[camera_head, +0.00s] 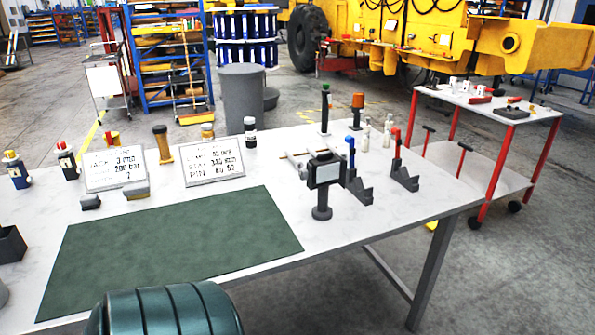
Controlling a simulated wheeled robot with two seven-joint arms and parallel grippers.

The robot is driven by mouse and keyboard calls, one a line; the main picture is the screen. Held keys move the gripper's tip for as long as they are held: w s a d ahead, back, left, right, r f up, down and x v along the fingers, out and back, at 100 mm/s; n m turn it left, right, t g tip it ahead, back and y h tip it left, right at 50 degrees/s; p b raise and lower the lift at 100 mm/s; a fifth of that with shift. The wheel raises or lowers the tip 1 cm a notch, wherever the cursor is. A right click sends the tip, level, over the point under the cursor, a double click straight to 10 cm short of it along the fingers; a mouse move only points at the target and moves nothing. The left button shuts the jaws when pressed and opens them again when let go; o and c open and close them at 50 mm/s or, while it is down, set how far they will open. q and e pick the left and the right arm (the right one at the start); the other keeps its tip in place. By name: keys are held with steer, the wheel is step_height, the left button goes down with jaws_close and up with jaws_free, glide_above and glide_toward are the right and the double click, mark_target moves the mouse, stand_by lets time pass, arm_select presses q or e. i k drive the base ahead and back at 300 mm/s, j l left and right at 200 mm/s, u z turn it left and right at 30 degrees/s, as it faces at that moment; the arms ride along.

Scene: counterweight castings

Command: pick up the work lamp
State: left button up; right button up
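The work lamp (323,183) appears to be the dark thing upright on the right half of the white table. Neither of my grippers is in view, and nothing is seen touching the lamp.
A green mat (170,250) covers the table's (400,218) front middle. Dark angled blocks with blue (357,180) and red (402,170) handles stand close right of the lamp. Two signs (213,161) and several bottles stand behind the mat. A red-legged cart (500,110) is at right.

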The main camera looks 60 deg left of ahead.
mark_target(322, 211)
steer(key=u, duration=1.7)
steer(key=i+l+u, duration=0.2)
steer(key=i+l, duration=0.2)
steer(key=l, duration=0.25)
steer(key=i+l+u, duration=0.1)
steer(key=l, duration=0.25)
steer(key=i+l+u, duration=0.1)
steer(key=l, duration=0.3)
steer(key=i+l+u, duration=0.1)
steer(key=i+l, duration=0.15)
steer(key=l, duration=0.1)
